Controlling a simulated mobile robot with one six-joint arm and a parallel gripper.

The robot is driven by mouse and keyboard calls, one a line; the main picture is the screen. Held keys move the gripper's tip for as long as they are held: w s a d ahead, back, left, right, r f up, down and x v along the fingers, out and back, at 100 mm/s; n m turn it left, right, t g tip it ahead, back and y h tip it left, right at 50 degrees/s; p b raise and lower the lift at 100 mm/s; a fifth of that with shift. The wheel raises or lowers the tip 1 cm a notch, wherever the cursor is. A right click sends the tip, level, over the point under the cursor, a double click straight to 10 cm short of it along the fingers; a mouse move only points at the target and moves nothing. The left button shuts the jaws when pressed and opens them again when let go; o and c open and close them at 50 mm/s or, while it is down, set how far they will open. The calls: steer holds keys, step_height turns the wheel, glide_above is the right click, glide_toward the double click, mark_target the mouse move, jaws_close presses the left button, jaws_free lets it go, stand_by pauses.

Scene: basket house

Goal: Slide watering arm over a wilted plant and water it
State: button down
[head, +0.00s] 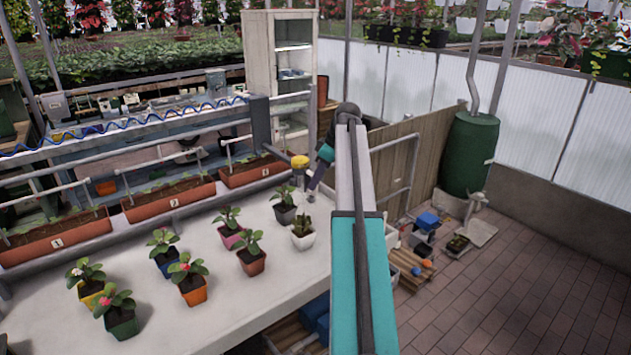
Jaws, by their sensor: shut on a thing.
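Several potted plants stand on a pale table (150,322). The plant in the white pot (303,241) at the table's right looks duller and more drooping than the others, with its leaves (301,224) low. A watering arm with a yellow head (299,161) reaches out from the rail at the back of the table. My gripper (308,177) is by the yellow head, above and behind the white pot, and is shut on the watering arm. My arm's links partly cover this area, and the fingers are small, so the exact contact is unclear.
Long brown planters numbered 1 (55,240), 2 (168,200) and 3 line the table's back edge. A blue coiled hose (130,122) runs along the rail. A wooden panel (405,160) and green tank (468,155) stand right. Tiled floor (530,290) is open at right.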

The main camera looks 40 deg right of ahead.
steer(key=shift+r, duration=0.1)
steer(key=c, duration=1.8)
jaws_free()
steer(key=shift+s+a, duration=0.1)
steer(key=shift+a, duration=0.1)
steer(key=shift+o, duration=0.2)
steer(key=b+v, duration=0.3)
steer(key=v, duration=1)
steer(key=shift+r, duration=0.35)
steer(key=shift+d, duration=0.15)
